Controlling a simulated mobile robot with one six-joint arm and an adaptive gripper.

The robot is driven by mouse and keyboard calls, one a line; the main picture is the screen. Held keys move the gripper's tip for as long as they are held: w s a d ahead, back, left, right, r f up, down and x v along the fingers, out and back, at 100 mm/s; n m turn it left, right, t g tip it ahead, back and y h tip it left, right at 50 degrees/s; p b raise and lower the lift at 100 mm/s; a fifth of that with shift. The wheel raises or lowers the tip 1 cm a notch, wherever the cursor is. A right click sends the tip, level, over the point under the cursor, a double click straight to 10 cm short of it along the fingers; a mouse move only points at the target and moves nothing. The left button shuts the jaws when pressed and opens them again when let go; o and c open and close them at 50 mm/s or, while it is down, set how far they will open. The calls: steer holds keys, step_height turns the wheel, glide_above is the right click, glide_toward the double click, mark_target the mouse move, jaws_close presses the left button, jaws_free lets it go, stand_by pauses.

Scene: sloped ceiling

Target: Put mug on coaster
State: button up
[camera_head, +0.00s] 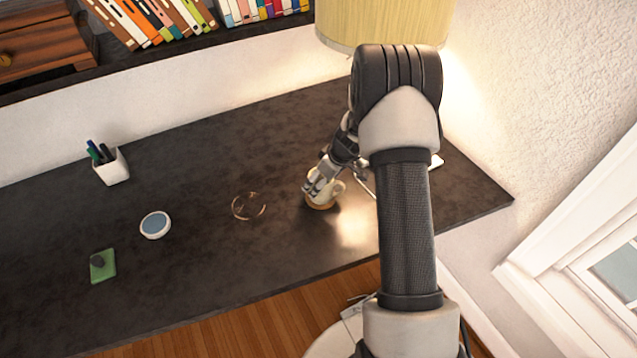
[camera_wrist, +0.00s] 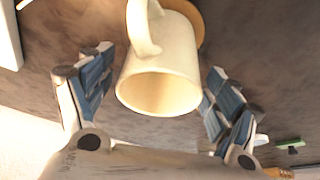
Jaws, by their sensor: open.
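The round orange-brown coaster (camera_head: 322,205) shows under the mug's base; the coaster (camera_wrist: 201,25) also shows behind the mug in the wrist view. The mug appears to rest on it, partly hiding it. My gripper (camera_head: 315,184) is open, with its fingers on either side of the mug in the wrist view (camera_wrist: 160,92). Small gaps show between the fingers and the mug.
A clear round glass item (camera_head: 249,206), a white-rimmed blue disc (camera_head: 155,225), a green pad with a dark object (camera_head: 103,266) and a pen cup (camera_head: 111,169) stand to the left. A lamp (camera_head: 385,22) is behind my arm. The desk's front middle is clear.

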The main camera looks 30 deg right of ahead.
steer(key=p+v, duration=0.1)
steer(key=v, duration=0.7)
steer(key=s+a+r+m, duration=0.1)
steer(key=s+a+r, duration=0.5)
steer(key=r, duration=0.4)
steer(key=s+a+r, duration=0.4)
steer(key=a+r, duration=0.3)
steer(key=r, duration=0.3)
steer(key=s+a+r+m+h, duration=0.1)
steer(key=s+a+r+m, duration=0.1)
steer(key=s, duration=0.8)
steer(key=s+a+r+m, duration=0.1)
steer(key=s+a+r, duration=0.1)
steer(key=s, duration=0.9)
steer(key=shift+a+r+m+t+h, duration=0.3)
steer(key=shift+r+m+h, duration=0.1)
steer(key=shift+r, duration=0.15)
